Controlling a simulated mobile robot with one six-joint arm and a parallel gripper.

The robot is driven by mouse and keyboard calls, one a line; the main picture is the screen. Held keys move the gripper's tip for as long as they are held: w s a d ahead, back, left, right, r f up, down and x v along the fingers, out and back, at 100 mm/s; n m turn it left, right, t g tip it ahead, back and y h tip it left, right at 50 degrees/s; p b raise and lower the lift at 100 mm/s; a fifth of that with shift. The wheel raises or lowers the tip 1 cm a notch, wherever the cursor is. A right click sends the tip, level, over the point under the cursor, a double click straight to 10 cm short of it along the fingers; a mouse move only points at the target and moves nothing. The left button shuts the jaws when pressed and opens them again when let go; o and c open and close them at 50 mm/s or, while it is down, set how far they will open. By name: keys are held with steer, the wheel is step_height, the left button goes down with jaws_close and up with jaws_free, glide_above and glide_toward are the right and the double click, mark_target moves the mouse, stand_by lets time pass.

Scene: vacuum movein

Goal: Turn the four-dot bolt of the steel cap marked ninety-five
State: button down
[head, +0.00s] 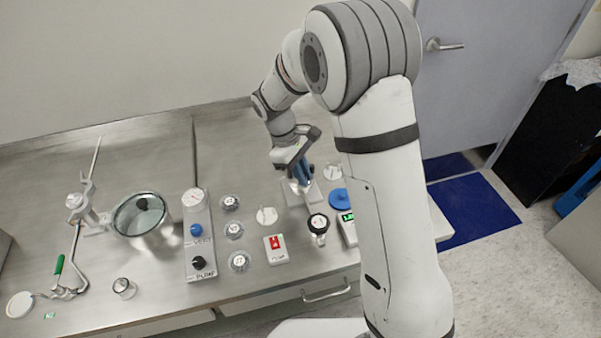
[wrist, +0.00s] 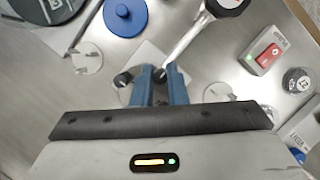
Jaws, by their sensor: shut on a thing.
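Three round steel caps stand in a column right of the meter box: a far cap (head: 230,202), a middle cap (head: 234,230) and a near cap (head: 239,261). Their numbers and bolt dots are too small to read surely. One marked cap also shows in the wrist view (wrist: 298,80), at the right. My gripper (head: 302,182) is low over a pale plate (head: 292,198), to the right of the caps and apart from them. In the wrist view its blue fingers (wrist: 160,76) are closed on a small dark part at the end of a silver bar (wrist: 188,42).
The meter box (head: 198,230) and glass pot (head: 141,215) stand left. The back of the bench is clear.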

steer(key=m, duration=0.2)
steer(key=m+g+y, duration=0.1)
steer(key=m, duration=0.2)
steer(key=shift+d+g, duration=0.15)
steer(key=shift+g, duration=0.15)
steer(key=m+y, duration=0.1)
steer(key=m, duration=0.1)
steer(key=m+y, duration=0.1)
steer(key=m, duration=0.2)
steer(key=shift+d+f+m+g, duration=0.1)
steer(key=shift+d+m+g, duration=0.05)
steer(key=shift+m+g, duration=0.2)
steer(key=m+y, duration=0.2)
steer(key=m, duration=0.3)
steer(key=shift+d+b, duration=0.1)
steer(key=shift+b, duration=0.3)
steer(key=shift+s+m+t+y, duration=0.1)
steer(key=shift+m+t+y, duration=0.25)
steer(key=shift+m, duration=0.75)
steer(key=shift+m+t+y, duration=0.1)
steer(key=shift+m+y, duration=0.35)
steer(key=shift+m, duration=0.6)
steer(key=c, duration=1.4)
jaws_free()
steer(key=shift+c, duration=0.2)
